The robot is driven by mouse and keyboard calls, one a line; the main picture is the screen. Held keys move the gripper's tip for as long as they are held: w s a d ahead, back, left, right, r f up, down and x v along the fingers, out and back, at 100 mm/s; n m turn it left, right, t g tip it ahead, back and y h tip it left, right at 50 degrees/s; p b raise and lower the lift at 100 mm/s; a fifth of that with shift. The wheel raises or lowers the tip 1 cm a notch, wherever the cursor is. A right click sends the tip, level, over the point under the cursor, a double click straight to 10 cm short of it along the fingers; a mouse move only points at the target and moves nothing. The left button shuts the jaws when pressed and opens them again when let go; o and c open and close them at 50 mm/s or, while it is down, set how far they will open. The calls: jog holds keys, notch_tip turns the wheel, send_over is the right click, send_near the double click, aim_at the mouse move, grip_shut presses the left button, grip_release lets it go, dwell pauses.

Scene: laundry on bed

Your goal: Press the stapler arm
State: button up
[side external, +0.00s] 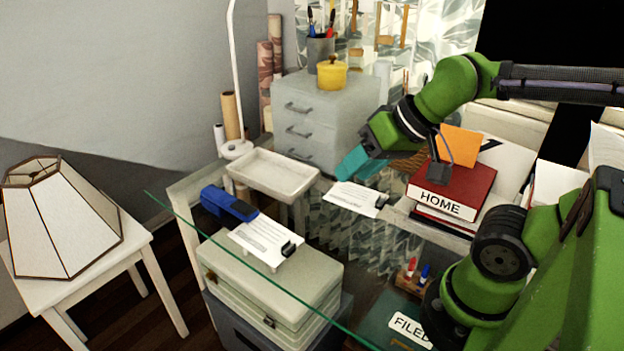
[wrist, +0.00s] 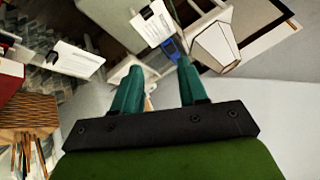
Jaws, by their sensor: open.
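My gripper (side external: 352,162) has teal fingers and is in the air above the right part of the desk, well to the right of the stapler. In the wrist view the two teal fingers (wrist: 155,85) are spread apart with nothing between them. The stapler shows there as a small blue shape (wrist: 173,47) beyond the right fingertip, partly hidden by it.
A white tray (side external: 268,176) lies between the stapler and my gripper. Another clipped paper (side external: 350,197) lies below the gripper. A grey drawer unit (side external: 312,115) with a yellow pot (side external: 331,72) stands behind. Red books (side external: 452,190) are at right. A white lamp stem (side external: 236,80) rises behind the tray.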

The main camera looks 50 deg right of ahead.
jog(key=w, duration=0.1)
jog(key=w+g, duration=0.1)
jog(key=w+f, duration=0.1)
jog(key=shift+w+a+g, duration=0.25)
jog(key=shift+g, duration=0.15)
jog(key=c, duration=0.7)
jog(key=w+n+g, duration=0.1)
jog(key=w+n, duration=0.1)
jog(key=w, duration=0.1)
jog(key=w+a+n, duration=0.1)
jog(key=w+n, duration=0.1)
jog(key=w, duration=0.2)
jog(key=w+n+g, duration=0.1)
jog(key=w+n, duration=0.1)
jog(key=w, duration=0.2)
jog(key=shift+a+f+g+h, duration=0.25)
jog(key=shift+f+g+h, duration=0.05)
jog(key=shift+f+h, duration=0.1)
grip_shut()
jog(key=w+a+f+n+g+h, duration=0.1)
jog(key=w+f+n+g, duration=0.1)
jog(key=w+n, duration=1)
jog(key=n, duration=0.4)
jog(key=shift+w+a+g, duration=0.15)
jog(key=shift+w+g, duration=0.1)
jog(key=shift+g, duration=0.15)
